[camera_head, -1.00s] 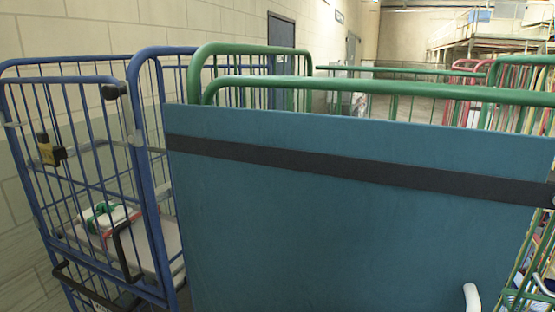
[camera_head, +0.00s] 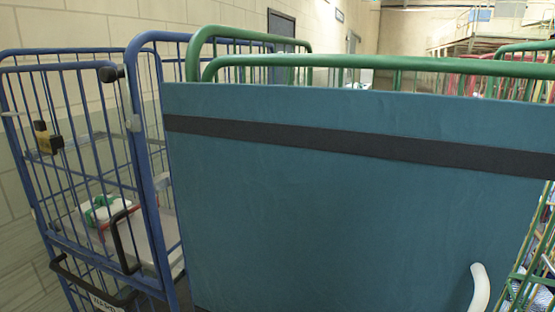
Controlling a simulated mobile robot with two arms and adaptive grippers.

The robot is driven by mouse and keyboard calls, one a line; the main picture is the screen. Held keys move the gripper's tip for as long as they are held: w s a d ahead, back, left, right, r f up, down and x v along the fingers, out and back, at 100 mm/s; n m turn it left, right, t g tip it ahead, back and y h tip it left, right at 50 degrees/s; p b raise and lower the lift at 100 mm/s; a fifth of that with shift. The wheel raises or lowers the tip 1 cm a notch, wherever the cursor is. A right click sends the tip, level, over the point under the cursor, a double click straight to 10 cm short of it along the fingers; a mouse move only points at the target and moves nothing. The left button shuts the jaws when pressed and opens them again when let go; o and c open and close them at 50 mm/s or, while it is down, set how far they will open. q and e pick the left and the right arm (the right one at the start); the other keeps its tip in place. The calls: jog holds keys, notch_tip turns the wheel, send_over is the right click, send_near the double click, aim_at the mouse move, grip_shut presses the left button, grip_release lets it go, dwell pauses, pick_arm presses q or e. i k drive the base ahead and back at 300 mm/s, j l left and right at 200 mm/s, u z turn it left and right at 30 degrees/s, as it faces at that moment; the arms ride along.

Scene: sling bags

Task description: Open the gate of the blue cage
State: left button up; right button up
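The blue cage (camera_head: 143,150) stands at the left, a tall frame of blue bars. Its gate (camera_head: 85,165) faces me at the left and appears closed. A black handle (camera_head: 118,240) sits low on the gate's right side, and another black bar handle (camera_head: 88,284) is below it. A yellow and black latch or tag (camera_head: 47,139) is on the left bars. A white, green and red item (camera_head: 104,211) lies inside the cage. Neither of my grippers is in view.
A large teal panel with a dark band (camera_head: 350,210) fills the middle and right, close in front of me, before a green cage (camera_head: 330,62). A white curved handle (camera_head: 480,288) shows at its lower right. A block wall (camera_head: 60,28) stands behind the blue cage.

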aim_at(57, 142)
jog(key=u, duration=1.25)
